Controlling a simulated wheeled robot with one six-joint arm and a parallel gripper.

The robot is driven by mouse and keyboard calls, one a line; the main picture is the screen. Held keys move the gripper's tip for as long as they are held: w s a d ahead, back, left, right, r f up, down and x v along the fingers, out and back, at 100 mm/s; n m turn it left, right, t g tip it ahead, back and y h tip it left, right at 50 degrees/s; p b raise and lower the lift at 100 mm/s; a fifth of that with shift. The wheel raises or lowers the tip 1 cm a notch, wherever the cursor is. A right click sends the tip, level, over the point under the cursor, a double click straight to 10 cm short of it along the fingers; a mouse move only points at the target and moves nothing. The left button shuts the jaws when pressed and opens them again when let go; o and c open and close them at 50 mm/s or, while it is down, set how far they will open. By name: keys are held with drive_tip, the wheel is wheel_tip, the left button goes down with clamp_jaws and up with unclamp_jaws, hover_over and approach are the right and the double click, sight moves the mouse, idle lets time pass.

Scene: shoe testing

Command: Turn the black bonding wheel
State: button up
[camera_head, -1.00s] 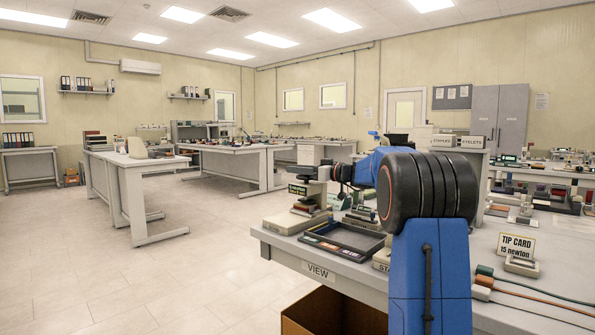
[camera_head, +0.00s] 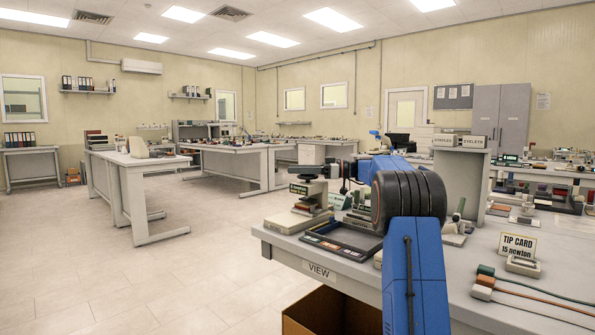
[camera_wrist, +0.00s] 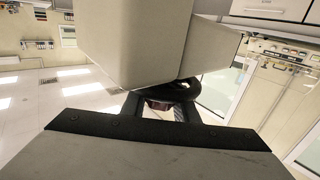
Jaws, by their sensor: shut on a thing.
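In the wrist view, the black bonding wheel (camera_wrist: 205,87) is a dark round rim, partly hidden behind a large pale grey machine housing (camera_wrist: 135,40). My gripper (camera_wrist: 160,108) reaches up from the lower edge with its dark fingers at the wheel's near side. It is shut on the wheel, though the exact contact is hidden. A small reddish part shows between the fingers. In the head view, my blue arm reaches over the bench toward a beige bench machine (camera_head: 303,207) with a dark top.
A dark tray (camera_head: 342,243) lies on the bench (camera_head: 470,262) at the VIEW label. An open cardboard box (camera_head: 330,312) is under the bench. Open floor lies to the left.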

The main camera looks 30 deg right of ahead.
sight(298, 175)
drive_tip(key=shift+s+a+n+g+y, duration=0.1)
drive_tip(key=shift+s+n+g+y, duration=0.2)
drive_tip(key=shift+n+g, duration=0.5)
drive_tip(key=shift+s+a+n+g+y, duration=0.1)
drive_tip(key=shift+n+g+y, duration=0.3)
drive_tip(key=shift+g, duration=0.65)
drive_tip(key=shift+s+n+g+y, duration=0.15)
drive_tip(key=shift+n+g+y, duration=0.15)
drive_tip(key=shift+n+g, duration=0.55)
drive_tip(key=o, duration=1.1)
drive_tip(key=shift+r, duration=5)
drive_tip(key=shift+a, duration=0.1)
